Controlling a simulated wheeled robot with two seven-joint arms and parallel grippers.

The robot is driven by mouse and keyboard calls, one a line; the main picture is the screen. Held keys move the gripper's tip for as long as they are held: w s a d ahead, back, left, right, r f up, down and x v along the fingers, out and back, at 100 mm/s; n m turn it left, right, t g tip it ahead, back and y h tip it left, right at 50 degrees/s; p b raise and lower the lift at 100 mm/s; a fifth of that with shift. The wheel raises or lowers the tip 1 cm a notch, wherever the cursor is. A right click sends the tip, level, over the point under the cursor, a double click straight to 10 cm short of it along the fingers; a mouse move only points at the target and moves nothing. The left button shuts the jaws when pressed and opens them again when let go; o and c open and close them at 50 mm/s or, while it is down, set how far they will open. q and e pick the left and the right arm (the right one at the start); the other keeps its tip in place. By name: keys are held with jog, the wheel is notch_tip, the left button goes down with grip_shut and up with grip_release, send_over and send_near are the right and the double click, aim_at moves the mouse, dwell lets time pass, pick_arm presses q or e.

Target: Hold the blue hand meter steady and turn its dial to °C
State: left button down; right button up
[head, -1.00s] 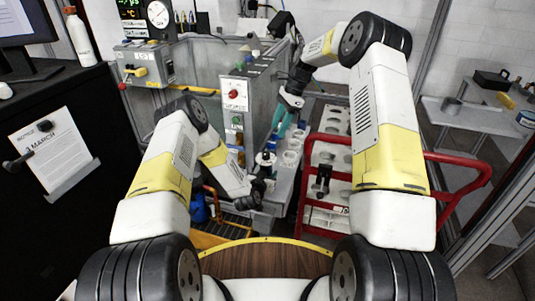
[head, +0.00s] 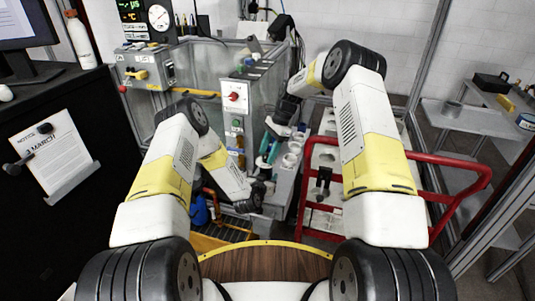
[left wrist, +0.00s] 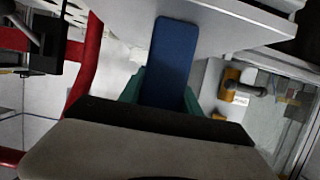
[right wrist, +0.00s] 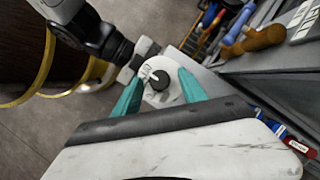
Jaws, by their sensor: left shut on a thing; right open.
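The blue hand meter shows its blue body (left wrist: 172,55) in the left wrist view. My left gripper (left wrist: 163,88) is shut on it, with a teal finger on each side. In the right wrist view, its round pale dial face (right wrist: 158,97) carries a black dial knob (right wrist: 160,80) with a white pointer line. The face markings are too small to read. My right gripper (right wrist: 159,74) is open, with its teal fingers on either side of the knob; I cannot tell whether they touch it. In the head view, my right gripper (head: 267,150) largely hides the meter.
A grey machine with a red-button panel (head: 234,96) stands behind the grippers. A red rail frame (head: 440,158) and a pale rack with round holes (head: 325,155) are at the right. Tools with orange and blue handles (right wrist: 262,38) lie near my right gripper.

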jog(key=shift+f, duration=0.2)
jog(key=shift+c, duration=0.4)
grip_shut()
